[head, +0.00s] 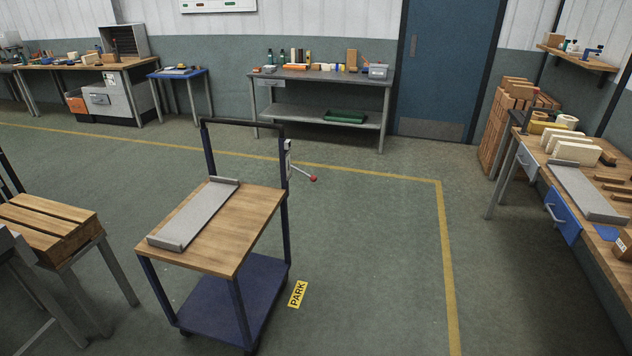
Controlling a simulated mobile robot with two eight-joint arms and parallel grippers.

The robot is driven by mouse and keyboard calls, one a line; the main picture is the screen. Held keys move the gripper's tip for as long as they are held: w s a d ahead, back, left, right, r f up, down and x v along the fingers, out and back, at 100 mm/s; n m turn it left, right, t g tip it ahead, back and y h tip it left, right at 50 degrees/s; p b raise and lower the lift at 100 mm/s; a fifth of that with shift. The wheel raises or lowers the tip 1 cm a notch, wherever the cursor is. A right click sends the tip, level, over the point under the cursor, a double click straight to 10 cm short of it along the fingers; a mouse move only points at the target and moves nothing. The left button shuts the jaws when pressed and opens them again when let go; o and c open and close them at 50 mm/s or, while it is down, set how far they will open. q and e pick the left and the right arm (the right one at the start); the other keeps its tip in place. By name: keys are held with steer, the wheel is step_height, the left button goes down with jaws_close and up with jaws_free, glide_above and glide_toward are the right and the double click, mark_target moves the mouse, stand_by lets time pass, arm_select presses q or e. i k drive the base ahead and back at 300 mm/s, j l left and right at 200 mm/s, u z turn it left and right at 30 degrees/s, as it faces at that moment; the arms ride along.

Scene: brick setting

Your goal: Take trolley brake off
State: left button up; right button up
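The trolley (262,206) stands in the middle of the floor, with a wooden top, a dark blue lower shelf (215,312) and a black push handle (243,123) at its far end. A brake lever with a red knob (313,178) sticks out to the right from a pale bracket (288,158) on the far right post. The lever slopes slightly down toward its knob. A grey metal tray (193,215) lies on the trolley top. Neither of my grippers shows in the head view.
A yellow PARK label (297,294) lies on the floor right of the trolley. A workbench (590,215) stands at the right, and a bench with wooden beams (50,222) at the left. A grey table (325,78) stands at the back. The floor right of the trolley is clear.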

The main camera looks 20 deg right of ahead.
mark_target(313, 178)
steer(key=i+l+u, duration=0.35)
steer(key=i+l, duration=0.25)
steer(key=i, duration=0.3)
steer(key=i+l+u, duration=0.3)
steer(key=i+l, duration=0.5)
